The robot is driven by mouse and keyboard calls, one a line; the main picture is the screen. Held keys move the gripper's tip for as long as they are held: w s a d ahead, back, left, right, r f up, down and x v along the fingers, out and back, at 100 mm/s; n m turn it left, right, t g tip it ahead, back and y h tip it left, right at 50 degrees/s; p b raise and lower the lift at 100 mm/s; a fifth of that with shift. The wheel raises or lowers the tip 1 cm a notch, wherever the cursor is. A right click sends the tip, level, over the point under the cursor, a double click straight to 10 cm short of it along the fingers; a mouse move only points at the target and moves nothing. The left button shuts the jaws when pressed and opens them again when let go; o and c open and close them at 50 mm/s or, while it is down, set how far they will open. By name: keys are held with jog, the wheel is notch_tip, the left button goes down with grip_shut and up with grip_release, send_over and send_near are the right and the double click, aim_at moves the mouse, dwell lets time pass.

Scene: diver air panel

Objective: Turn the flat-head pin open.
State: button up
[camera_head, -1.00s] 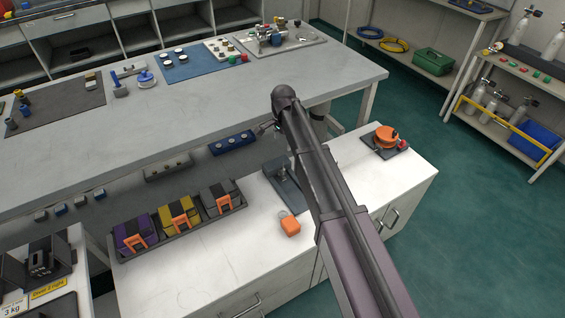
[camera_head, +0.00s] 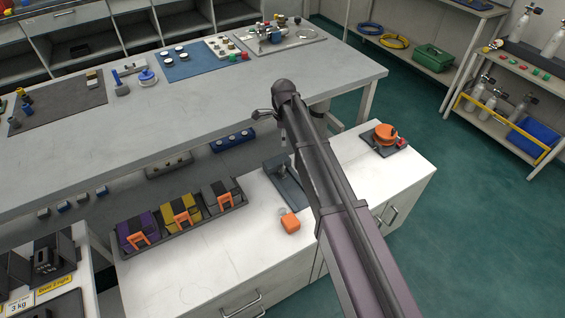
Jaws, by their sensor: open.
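I cannot make out the flat-head pin for certain at this size. My arm reaches up from the lower right. My gripper (camera_head: 264,114) shows only in part beyond the arm's dark rounded joint, over the bench's front edge. It is open, small in view and partly hidden. It is well apart from the fittings board, and I see nothing between its fingers.
A blue mat (camera_head: 179,68) with round pieces and a dark mat (camera_head: 62,108) lie on the bench. Green floor is clear at right.

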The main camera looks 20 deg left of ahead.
jog(key=shift+f, duration=0.2)
notch_tip(320, 180, down, 13)
jog(key=b, duration=1.3)
jog(key=shift+f+b, duration=0.2)
jog(key=shift+b, duration=0.2)
jog(key=c, duration=1.2)
